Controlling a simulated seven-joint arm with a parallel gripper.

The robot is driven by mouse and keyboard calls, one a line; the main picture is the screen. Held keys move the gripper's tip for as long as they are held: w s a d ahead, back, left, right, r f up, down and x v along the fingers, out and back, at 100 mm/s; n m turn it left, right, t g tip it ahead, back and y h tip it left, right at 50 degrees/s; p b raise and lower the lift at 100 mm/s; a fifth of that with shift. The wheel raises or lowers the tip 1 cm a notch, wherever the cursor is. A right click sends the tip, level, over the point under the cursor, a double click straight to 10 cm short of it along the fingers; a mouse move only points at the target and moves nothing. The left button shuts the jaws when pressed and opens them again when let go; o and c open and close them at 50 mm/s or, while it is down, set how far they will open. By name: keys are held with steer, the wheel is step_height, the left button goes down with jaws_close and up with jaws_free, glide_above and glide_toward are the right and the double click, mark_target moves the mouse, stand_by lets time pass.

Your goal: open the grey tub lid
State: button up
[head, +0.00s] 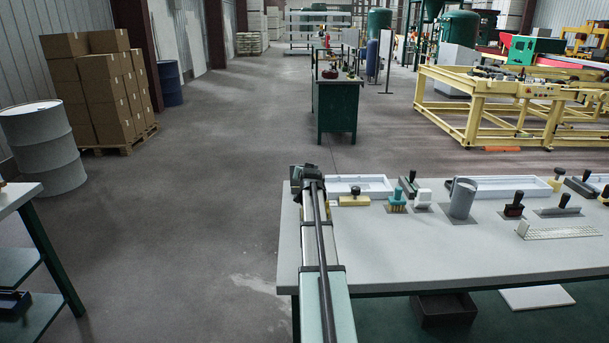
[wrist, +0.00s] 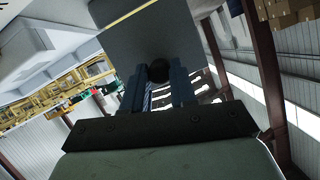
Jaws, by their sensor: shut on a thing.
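In the wrist view my gripper (wrist: 158,80) has its two blue fingers closed on either side of a round dark knob (wrist: 158,71). A flat grey panel (wrist: 150,35), which looks like the lid, extends beyond the knob and has a thin yellow line near its far edge. In the head view my arm reaches to the table's left end and hides the fingers and the lid. I cannot tell which container the lid belongs to, nor whether it is shut or lifted.
Open floor lies to the left.

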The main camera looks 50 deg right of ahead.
jaws_close()
steer(key=shift+s+a+f+t+h, duration=0.5)
steer(key=shift+s+a+f+h, duration=0.1)
steer(key=shift+s+a+f, duration=0.15)
steer(key=o, duration=0.9)
jaws_free()
steer(key=shift+r, duration=0.1)
